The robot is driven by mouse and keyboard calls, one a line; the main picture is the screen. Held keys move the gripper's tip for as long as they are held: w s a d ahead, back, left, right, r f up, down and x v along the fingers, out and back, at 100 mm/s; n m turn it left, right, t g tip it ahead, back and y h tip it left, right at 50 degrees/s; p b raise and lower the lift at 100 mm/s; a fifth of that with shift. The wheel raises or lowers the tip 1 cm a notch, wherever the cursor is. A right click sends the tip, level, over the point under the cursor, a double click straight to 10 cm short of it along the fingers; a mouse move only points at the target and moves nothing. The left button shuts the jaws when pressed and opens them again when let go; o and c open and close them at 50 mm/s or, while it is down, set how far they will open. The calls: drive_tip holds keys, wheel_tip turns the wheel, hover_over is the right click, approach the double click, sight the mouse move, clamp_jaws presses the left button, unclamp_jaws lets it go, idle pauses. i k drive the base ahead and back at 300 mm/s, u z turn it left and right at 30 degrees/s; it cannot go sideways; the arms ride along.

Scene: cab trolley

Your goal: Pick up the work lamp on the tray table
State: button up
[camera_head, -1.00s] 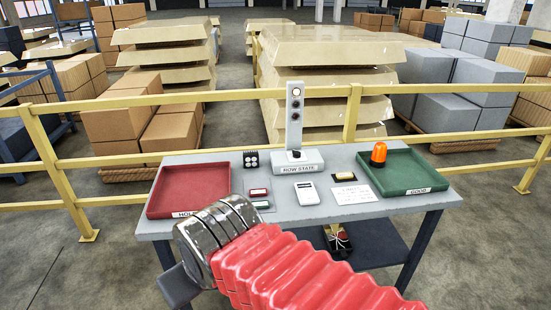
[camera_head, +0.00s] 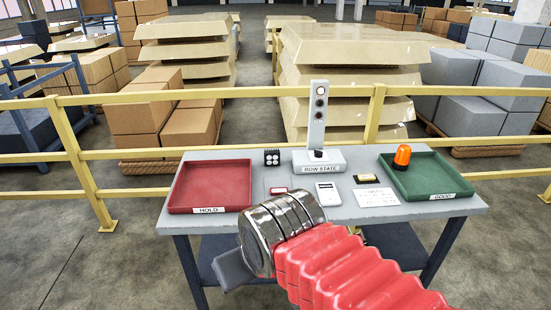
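A small black square lamp (camera_head: 272,157) with several round white lights stands upright at the back of the grey tray table (camera_head: 345,212), just right of the red tray. It looks like the work lamp. My gripper (camera_head: 232,268) shows only in part, as a dark grey piece beyond the metal wrist at the table's front edge. It is apart from the lamp, nearer to me. Its fingertips cannot be made out. My red-sleeved arm hides part of the table front.
The red tray (camera_head: 210,186) marked HOLD is at left, the green tray (camera_head: 430,174) at right. Between them are a ROW STATE signal post (camera_head: 318,115), a white device (camera_head: 328,191), a yellow-topped block (camera_head: 366,178) and a paper card (camera_head: 377,196). A yellow railing (camera_head: 225,94) runs behind.

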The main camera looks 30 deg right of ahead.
sight(271, 157)
drive_tip(key=u, duration=0.1)
drive_tip(key=i, duration=1)
drive_tip(key=z, duration=0.1)
